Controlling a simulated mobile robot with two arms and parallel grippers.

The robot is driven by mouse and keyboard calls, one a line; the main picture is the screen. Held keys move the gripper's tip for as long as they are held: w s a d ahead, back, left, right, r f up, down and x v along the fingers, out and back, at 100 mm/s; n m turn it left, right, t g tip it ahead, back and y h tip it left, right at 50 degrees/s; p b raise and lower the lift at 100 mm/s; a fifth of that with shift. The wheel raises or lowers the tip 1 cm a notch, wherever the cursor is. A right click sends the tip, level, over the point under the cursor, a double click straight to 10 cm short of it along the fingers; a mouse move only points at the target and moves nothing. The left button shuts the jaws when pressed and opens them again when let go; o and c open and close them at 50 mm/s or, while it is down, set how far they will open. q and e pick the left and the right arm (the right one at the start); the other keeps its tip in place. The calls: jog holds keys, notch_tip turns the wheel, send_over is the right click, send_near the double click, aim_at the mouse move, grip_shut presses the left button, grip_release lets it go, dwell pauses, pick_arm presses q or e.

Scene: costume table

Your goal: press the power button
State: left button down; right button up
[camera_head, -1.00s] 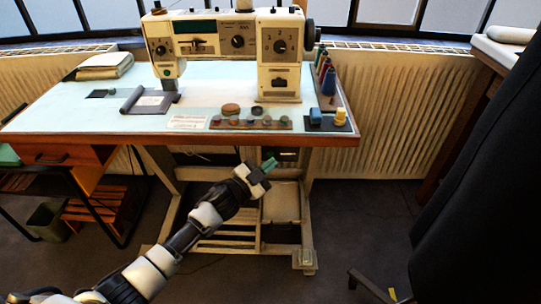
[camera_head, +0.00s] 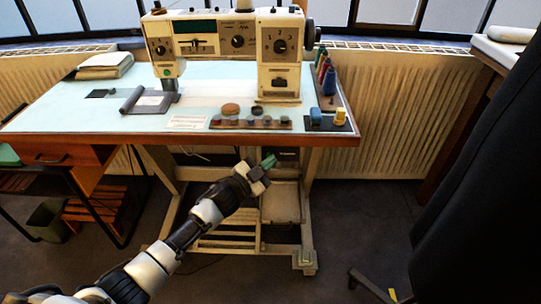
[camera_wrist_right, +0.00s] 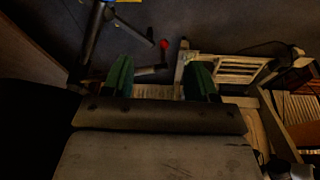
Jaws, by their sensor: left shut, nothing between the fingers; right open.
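I cannot make out a power button clearly in either view. The sewing machine (camera_head: 238,42) stands on the pale table, with dials and a dark panel on its front. A small dark box (camera_head: 288,156) sits under the tabletop's front edge, just right of my left gripper (camera_head: 268,162). My left gripper is shut and empty, its green fingertips pointing up below the table edge. I cannot tell whether they touch the box. My right gripper (camera_wrist_right: 160,80) is open and empty in the right wrist view, its green fingers well apart over the floor and stand.
The tabletop (camera_head: 60,118) holds a button strip (camera_head: 250,123), thread spools (camera_head: 328,78) and folded cloth (camera_head: 105,66). Its front edge overhangs my left gripper. The metal stand (camera_head: 303,200) is below. A dark garment (camera_head: 480,190) hangs at right.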

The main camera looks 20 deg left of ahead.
pick_arm(q)
jog(key=shift+w, duration=0.2)
pick_arm(e)
jog(key=shift+s, duration=0.2)
pick_arm(q)
jog(key=shift+w+a, duration=0.1)
pick_arm(e)
jog(key=shift+r, duration=0.2)
pick_arm(q)
jog(key=shift+w, duration=0.1)
pick_arm(e)
jog(key=shift+r, duration=0.2)
jog(key=shift+w, duration=0.1)
pick_arm(q)
jog(key=shift+s+d+p, duration=0.25)
jog(key=shift+s+p, duration=0.15)
jog(key=shift+s, duration=0.45)
pick_arm(e)
jog(key=shift+s+x, duration=0.2)
jog(key=shift+x, duration=0.9)
jog(key=shift+s+x, duration=0.25)
jog(key=shift+x, duration=0.8)
pick_arm(q)
jog(key=shift+s, duration=0.1)
